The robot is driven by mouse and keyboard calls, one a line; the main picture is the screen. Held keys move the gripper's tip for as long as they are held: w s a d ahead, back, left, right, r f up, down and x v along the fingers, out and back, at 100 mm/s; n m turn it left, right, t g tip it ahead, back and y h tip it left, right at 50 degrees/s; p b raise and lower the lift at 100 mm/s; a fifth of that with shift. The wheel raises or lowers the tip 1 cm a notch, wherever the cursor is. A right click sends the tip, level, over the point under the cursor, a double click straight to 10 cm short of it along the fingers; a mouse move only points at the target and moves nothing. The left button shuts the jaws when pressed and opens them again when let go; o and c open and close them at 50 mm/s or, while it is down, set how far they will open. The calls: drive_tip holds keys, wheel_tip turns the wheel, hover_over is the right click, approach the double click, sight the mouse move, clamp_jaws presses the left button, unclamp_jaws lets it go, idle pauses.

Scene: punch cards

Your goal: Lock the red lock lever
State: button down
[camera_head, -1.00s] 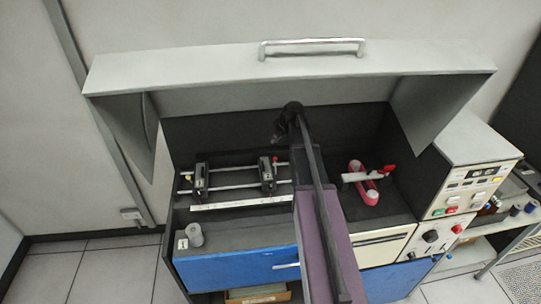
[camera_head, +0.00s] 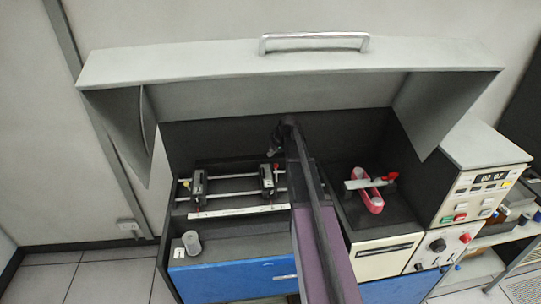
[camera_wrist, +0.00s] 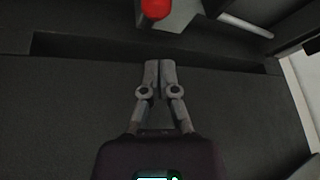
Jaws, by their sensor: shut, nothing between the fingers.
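In the head view a small red lever tip (camera_head: 276,168) shows at the right black carriage (camera_head: 267,181) of the rail unit inside the machine. My gripper (camera_head: 276,150) hangs close above and behind it, partly hidden by my arm. In the wrist view my gripper's fingers (camera_wrist: 159,66) are shut together with nothing between them. A red rounded tip (camera_wrist: 155,9) lies beyond the fingertips at the top edge, apart from them. Its remainder is cut off by the frame.
A left black carriage (camera_head: 199,187) shares the metal rails. A pink-red loop (camera_head: 371,199) with a white bar and red knob is on the right. The raised grey lid (camera_head: 300,65) overhangs the bay. A grey cylinder (camera_head: 192,244) stands front left.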

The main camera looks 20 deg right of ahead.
drive_tip(key=shift+b+x, duration=1.85)
drive_tip(key=shift+x, duration=0.55)
drive_tip(key=shift+s+d+r+p, duration=0.15)
drive_tip(key=shift+s+r+p, duration=0.05)
drive_tip(key=shift+s, duration=0.45)
drive_tip(key=shift+s+d+r+p, duration=0.15)
drive_tip(key=shift+s+r+p, duration=0.1)
drive_tip(key=shift+s, duration=0.45)
drive_tip(key=shift+s+d+r+p, duration=0.15)
drive_tip(key=shift+s+r+p, duration=0.05)
drive_tip(key=shift+s, duration=0.45)
drive_tip(key=shift+a, duration=0.25)
drive_tip(key=shift+s+d, duration=0.15)
drive_tip(key=shift+d, duration=0.25)
